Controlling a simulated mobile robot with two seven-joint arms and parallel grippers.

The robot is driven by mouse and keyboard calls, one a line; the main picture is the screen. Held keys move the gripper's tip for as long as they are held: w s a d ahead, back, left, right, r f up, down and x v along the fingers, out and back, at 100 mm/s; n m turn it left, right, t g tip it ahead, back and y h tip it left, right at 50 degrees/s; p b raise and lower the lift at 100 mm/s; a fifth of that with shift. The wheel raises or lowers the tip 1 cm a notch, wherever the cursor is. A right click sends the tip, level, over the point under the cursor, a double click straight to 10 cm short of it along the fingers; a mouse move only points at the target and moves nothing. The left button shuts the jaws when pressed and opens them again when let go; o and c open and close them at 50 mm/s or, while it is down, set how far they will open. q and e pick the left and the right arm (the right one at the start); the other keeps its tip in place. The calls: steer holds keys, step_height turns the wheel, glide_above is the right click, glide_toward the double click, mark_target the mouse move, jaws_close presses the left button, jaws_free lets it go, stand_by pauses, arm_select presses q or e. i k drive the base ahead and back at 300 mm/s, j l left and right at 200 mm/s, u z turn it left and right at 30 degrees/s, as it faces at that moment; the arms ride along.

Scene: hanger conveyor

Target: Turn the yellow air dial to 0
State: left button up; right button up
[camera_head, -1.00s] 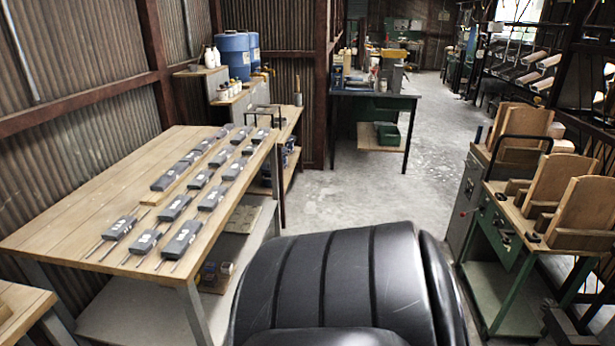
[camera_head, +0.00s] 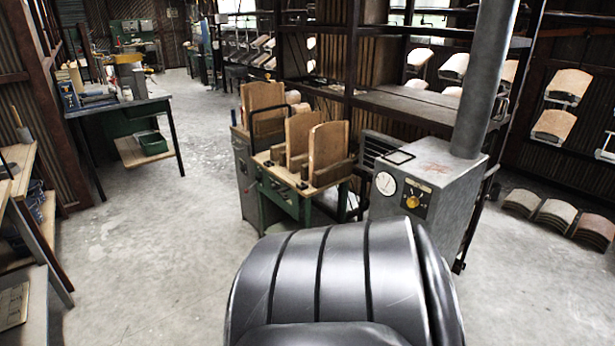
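The yellow air dial (camera_head: 412,201) is a small round knob on a dark plate on the front of a grey metal box (camera_head: 441,179). A white round gauge (camera_head: 386,183) sits just left of it on the same face. The dial's pointer setting is too small to read. Neither of my grippers shows in the view, and the box stands beyond my black body at the bottom middle.
A green-framed bench (camera_head: 283,199) with upright wooden boards stands left of the box. A dark table (camera_head: 120,106) is at the back left, and a workbench is at the left edge. Curved panels (camera_head: 556,215) lie on the floor at right. The concrete floor (camera_head: 170,240) at left is clear.

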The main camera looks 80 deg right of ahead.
mark_target(413, 201)
steer(key=j+z, duration=0.15)
steer(key=z, duration=1.6)
